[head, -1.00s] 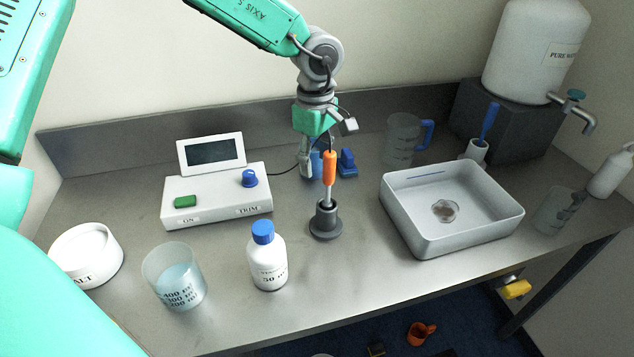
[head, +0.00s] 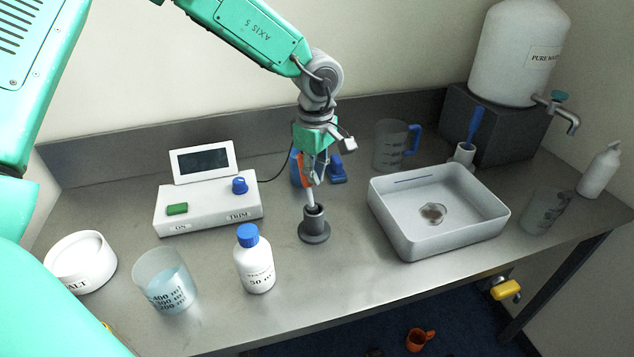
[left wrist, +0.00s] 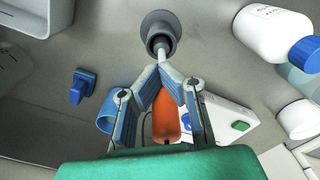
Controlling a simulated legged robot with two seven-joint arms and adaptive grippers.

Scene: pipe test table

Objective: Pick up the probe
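The probe has an orange handle (head: 303,169) and a pale shaft, and its lower end is inside the dark grey holder (head: 314,233). In the head view it leans a little to the left. My left gripper (head: 312,181) is at the handle, above the holder. In the left wrist view the orange handle (left wrist: 166,118) lies between the two fingers, and the fingertips (left wrist: 164,72) close in on both sides near where the shaft begins. The holder (left wrist: 160,28) shows just past the fingertips. My right gripper is not in view.
A white bottle with blue cap (head: 255,262) stands front left of the holder, a beaker (head: 165,281) farther left. The meter box (head: 208,205) is left, a white tray (head: 440,240) right. A blue piece (head: 338,172) sits behind the gripper.

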